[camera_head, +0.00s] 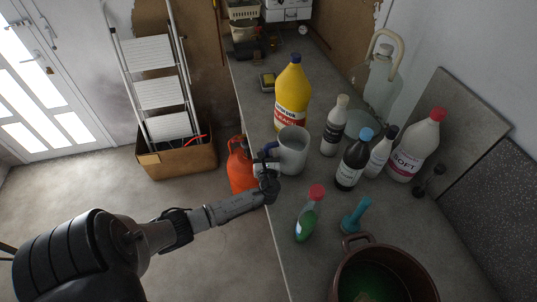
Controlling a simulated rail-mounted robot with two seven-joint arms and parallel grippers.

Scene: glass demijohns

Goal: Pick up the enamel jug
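The enamel jug (292,151) is a pale grey-white mug-shaped vessel at the front edge of the counter, with its open mouth upward. Its handle side faces left. My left gripper (266,168) is at the jug's left side, by the handle, and overlaps it in the picture. The fingers are small and dark against the jug, so I cannot tell whether they are closed on the handle. I also cannot tell whether the jug's base touches the counter. My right gripper is not in view.
A yellow bleach bottle (292,92) stands just behind the jug. Several bottles, including a brown one (353,160), stand to the right. A glass demijohn (377,88) stands behind. An orange container (240,165) is below the edge.

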